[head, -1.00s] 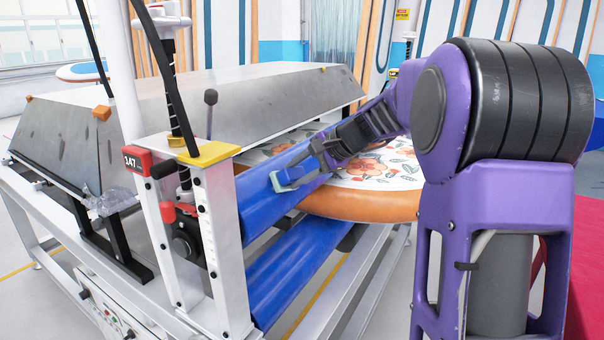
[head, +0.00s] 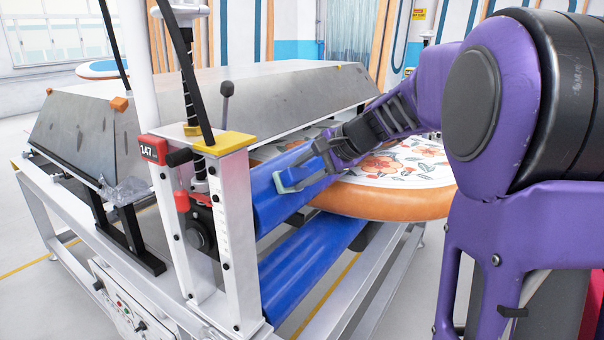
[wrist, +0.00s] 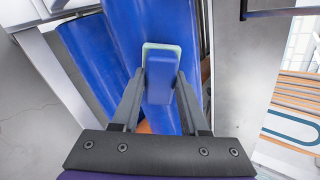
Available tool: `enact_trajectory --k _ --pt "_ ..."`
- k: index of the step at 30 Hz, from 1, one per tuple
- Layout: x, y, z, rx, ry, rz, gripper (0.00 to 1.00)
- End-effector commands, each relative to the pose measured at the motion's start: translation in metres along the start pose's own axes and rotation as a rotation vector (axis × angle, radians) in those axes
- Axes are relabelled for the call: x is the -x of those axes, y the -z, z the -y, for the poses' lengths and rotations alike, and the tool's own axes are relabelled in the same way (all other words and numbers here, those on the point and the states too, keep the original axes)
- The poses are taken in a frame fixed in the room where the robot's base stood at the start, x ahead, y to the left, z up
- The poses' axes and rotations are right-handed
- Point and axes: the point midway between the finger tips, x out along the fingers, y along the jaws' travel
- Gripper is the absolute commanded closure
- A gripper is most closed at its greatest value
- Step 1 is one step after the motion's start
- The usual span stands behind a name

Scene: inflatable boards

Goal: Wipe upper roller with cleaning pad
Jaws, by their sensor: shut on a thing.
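The blue upper roller (head: 268,197) runs from the machine's front post back toward the orange-rimmed board; it also shows in the wrist view (wrist: 128,22). The cleaning pad (head: 287,180) is a small block with a pale green face and a blue back. In the wrist view the pad (wrist: 161,67) sits between the two fingers of my gripper (wrist: 161,85), which is shut on it. The pad lies against or very close to the upper roller's surface; I cannot tell whether it touches. The blue lower roller (head: 305,262) lies below.
A round board (head: 385,204) with a floral top and orange rim rests behind the rollers. A white post with a red counter (head: 152,148) and yellow cap (head: 224,144) stands left of my gripper. A grey metal hood (head: 250,112) spans the machine.

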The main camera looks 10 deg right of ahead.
Motion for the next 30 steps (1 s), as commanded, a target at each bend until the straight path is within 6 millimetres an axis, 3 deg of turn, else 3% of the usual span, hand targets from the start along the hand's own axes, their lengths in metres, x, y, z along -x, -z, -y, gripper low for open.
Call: enact_trajectory --k 18,30 --pt "0.057 0.001 0.001 -0.001 0.001 -0.002 1.0" --pt "0.06 0.001 0.0 0.0 0.001 -0.002 1.0"
